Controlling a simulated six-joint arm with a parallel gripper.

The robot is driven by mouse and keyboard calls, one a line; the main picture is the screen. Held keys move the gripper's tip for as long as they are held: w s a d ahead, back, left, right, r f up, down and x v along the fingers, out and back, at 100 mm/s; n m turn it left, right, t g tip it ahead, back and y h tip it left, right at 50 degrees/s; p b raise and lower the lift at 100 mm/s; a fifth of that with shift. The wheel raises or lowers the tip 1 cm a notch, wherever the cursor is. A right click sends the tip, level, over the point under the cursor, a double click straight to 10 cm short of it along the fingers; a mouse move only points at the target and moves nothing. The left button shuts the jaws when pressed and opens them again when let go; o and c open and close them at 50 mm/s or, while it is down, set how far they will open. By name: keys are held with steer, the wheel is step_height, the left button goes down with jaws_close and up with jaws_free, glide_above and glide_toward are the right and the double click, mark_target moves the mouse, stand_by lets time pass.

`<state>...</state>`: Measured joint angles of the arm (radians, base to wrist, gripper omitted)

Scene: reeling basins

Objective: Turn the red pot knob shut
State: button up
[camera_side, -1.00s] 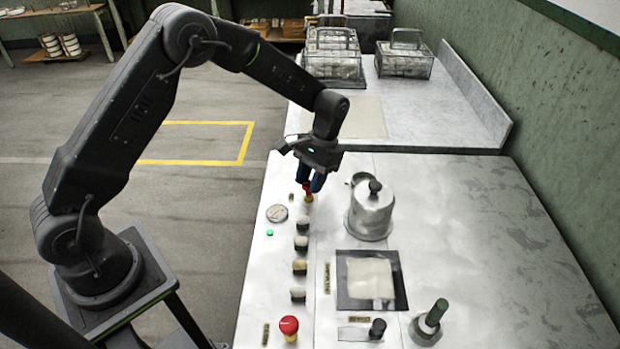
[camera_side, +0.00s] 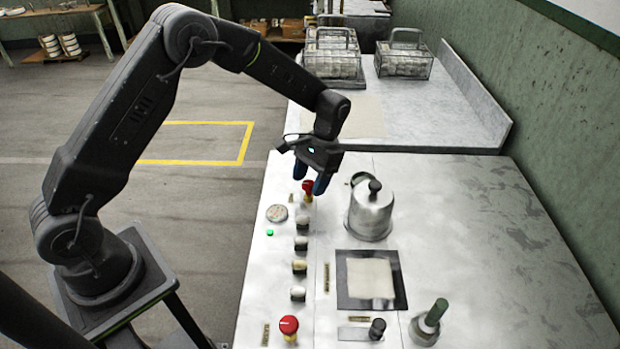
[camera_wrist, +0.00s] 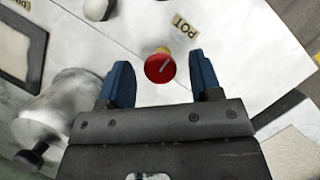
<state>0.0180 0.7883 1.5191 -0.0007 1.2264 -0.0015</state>
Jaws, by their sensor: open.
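The red pot knob (camera_side: 308,189) stands on a yellow base at the far end of the row of controls on the metal panel. In the wrist view the red knob (camera_wrist: 159,68) shows a pale pointer line slanting across its top, and a label reading "POT" (camera_wrist: 186,27) lies beside it. My gripper (camera_side: 311,184) is open just above and around the knob. In the wrist view its two blue fingers (camera_wrist: 163,85) stand apart on either side of the knob, with gaps between, touching nothing that I can see.
A metal pot with a black-knobbed lid (camera_side: 370,215) stands close to the right of the gripper. Several pale knobs (camera_side: 302,222) run toward the front, ending near a red mushroom button (camera_side: 289,326). A round gauge (camera_side: 277,213) and a green light (camera_side: 270,233) sit at left.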

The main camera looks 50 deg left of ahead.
steer(key=v, duration=1.4)
steer(key=shift+f, duration=0.15)
step_height(320, 180, up, 8)
steer(key=t, duration=0.2)
glide_above(308, 183)
steer(key=s+r+t, duration=0.3)
steer(key=s+r, duration=0.1)
steer(key=s, duration=0.4)
steer(key=s+f+t, duration=0.2)
steer(key=s+t, duration=0.3)
steer(key=s, duration=0.9)
steer(key=shift+s+a+f, duration=0.3)
steer(key=shift+s+f, duration=0.1)
